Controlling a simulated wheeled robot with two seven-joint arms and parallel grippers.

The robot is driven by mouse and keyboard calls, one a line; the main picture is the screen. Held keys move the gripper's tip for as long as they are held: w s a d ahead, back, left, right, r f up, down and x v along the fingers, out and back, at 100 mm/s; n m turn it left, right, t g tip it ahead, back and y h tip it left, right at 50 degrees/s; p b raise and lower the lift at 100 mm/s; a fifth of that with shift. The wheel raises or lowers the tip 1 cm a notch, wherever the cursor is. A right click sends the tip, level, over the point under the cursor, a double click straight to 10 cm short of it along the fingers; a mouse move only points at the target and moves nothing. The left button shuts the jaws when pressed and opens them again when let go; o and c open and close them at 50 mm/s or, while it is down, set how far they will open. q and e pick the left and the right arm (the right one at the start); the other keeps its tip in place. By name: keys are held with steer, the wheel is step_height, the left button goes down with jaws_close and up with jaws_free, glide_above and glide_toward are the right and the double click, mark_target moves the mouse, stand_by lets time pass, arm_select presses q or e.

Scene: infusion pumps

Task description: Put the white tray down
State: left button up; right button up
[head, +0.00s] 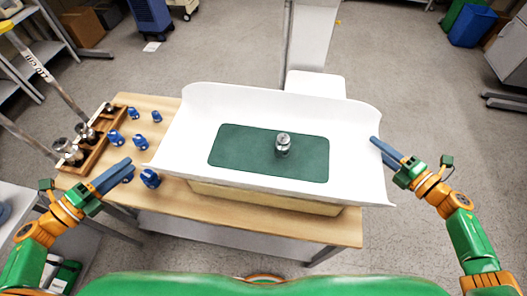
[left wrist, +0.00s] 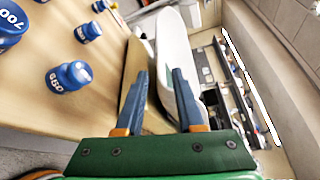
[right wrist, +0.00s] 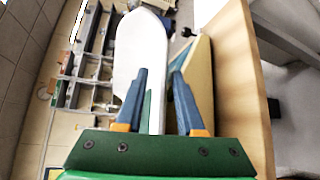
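The white tray (head: 185,125) has raised curved ends and a green mat (head: 230,150) on its floor. A small metal weight (head: 283,148) stands upright on the mat. The tray sits over a beige block (head: 265,198) on the wooden table. My left gripper (head: 130,165) is open, just left of the tray's left end and apart from it. The tray also shows in the left wrist view (left wrist: 172,45), beyond the fingers. My right gripper (head: 377,143) is open at the tray's right end. In the right wrist view the tray's end wall (right wrist: 145,50) lies between the spread fingers, with gaps beside it.
A wooden box (head: 92,155) with metal weights is at the table's far left. The table's front strip (head: 320,228) is bare. A white surface (head: 315,85) stands behind the tray.

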steer(key=shift+s+d, duration=0.1)
arm_select(q)
steer(key=shift+v, duration=0.9)
arm_select(e)
steer(key=v, duration=1.1)
steer(key=shift+s+d, duration=0.2)
steer(key=shift+s, duration=0.05)
steer(key=shift+s+r, duration=0.1)
steer(key=shift+r, duration=0.05)
